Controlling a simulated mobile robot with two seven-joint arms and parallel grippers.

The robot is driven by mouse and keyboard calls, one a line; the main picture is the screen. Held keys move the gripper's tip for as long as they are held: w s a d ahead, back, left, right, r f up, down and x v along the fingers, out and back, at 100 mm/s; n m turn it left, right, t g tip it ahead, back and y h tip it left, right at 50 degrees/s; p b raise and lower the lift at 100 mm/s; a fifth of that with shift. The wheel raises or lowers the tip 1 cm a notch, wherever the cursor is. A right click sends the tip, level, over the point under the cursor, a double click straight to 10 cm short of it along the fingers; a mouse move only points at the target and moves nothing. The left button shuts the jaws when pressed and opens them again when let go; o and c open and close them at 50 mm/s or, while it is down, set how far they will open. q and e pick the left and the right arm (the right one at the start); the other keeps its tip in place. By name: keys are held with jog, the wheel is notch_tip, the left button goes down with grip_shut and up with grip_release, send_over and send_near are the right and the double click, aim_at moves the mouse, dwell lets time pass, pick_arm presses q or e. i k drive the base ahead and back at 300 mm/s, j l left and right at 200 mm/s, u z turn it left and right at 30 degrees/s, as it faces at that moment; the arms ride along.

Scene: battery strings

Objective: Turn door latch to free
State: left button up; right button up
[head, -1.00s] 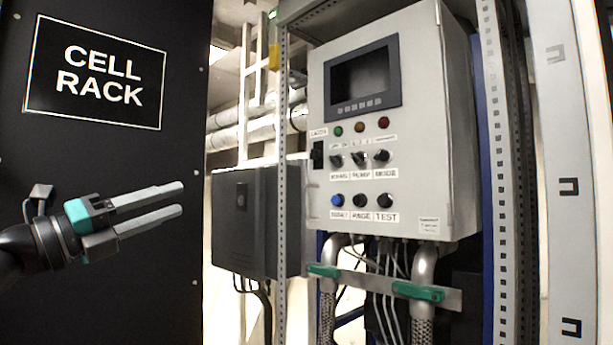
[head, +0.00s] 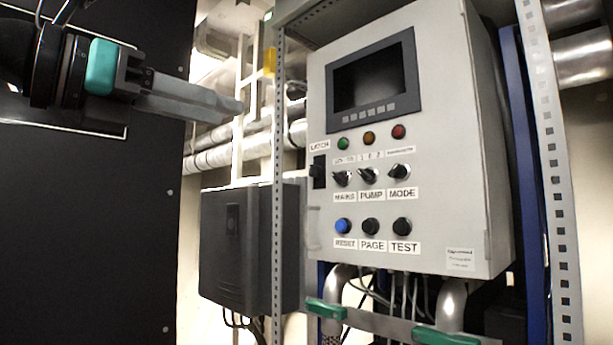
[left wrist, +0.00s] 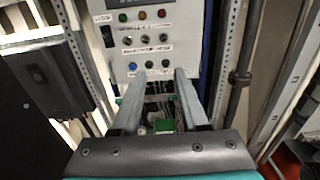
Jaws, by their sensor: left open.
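The door latch (head: 319,172) is a small black handle at the left edge of the grey control cabinet door (head: 440,215), under a "LATCH" label. It appears upright. It also shows in the left wrist view (left wrist: 107,36), at the upper left. My left gripper (head: 240,106) is up and to the left of the latch in the head view, apart from it. In the left wrist view its two fingers (left wrist: 158,100) are spread with nothing between them. My right gripper is not in view.
The cabinet door carries a dark screen (head: 372,83), lamps, black knobs and buttons, including a blue button (head: 343,226). A perforated upright (head: 279,200) stands just left of the cabinet, before a dark grey box (head: 240,250). Pipes with green handles (head: 326,309) run below.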

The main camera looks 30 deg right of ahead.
aim_at(315, 170)
jog(key=i+l, duration=0.7)
jog(key=i, duration=0.25)
